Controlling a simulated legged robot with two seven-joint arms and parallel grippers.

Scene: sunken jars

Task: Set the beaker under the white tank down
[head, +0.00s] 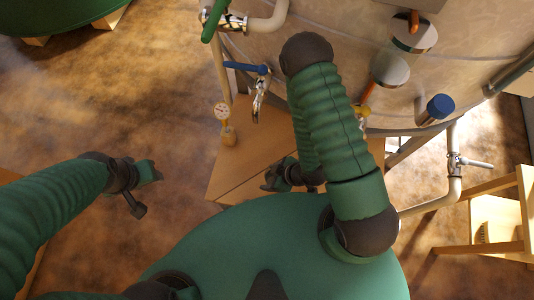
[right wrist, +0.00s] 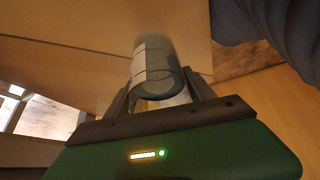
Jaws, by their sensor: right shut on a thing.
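The beaker (right wrist: 155,62), a clear greyish glass with a white label, is between the two fingers of my right gripper (right wrist: 161,92) in the right wrist view. The gripper is shut on it. In the head view my right gripper (head: 277,180) is low over the wooden stand, below the white tank (head: 335,70), and the beaker is hidden there. Wooden surfaces lie beyond the beaker in the wrist view; I cannot tell whether it touches one. My left gripper (head: 146,190) is empty at the left, its fingers apart, over the floor.
Blue-handled valves (head: 248,68) and pipes stick out from the tank. A wooden stool (head: 490,245) stands at the right. Open brown floor lies at the left.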

